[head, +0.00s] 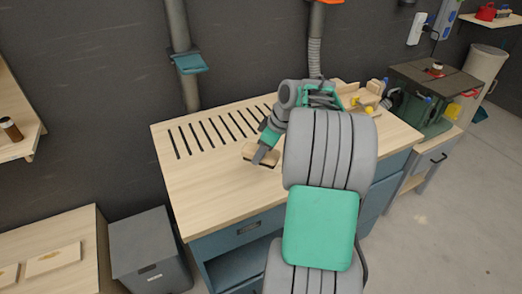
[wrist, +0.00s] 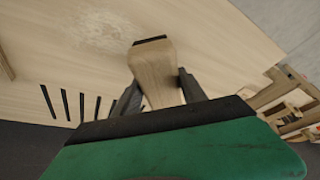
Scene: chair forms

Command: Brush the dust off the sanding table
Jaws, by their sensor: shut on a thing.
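The sanding table (head: 200,190) has a pale wooden top with a row of dark slots along its back. My gripper (head: 262,157) is low over the middle of the top. In the wrist view my gripper (wrist: 160,92) is shut on the wooden handle of a brush (wrist: 152,68), with a dark edge at its far end. The brush also shows in the head view (head: 250,153), partly hidden by my gripper. A pale, speckled dust patch (wrist: 102,30) lies on the top beyond the brush in the wrist view. I cannot tell whether the brush touches the top.
Wooden pieces with yellow parts (head: 362,100) stand at the table's back right. A green machine (head: 432,95) is on a cabinet to the right. A grey bin (head: 150,250) stands at the left. The left part of the tabletop is clear.

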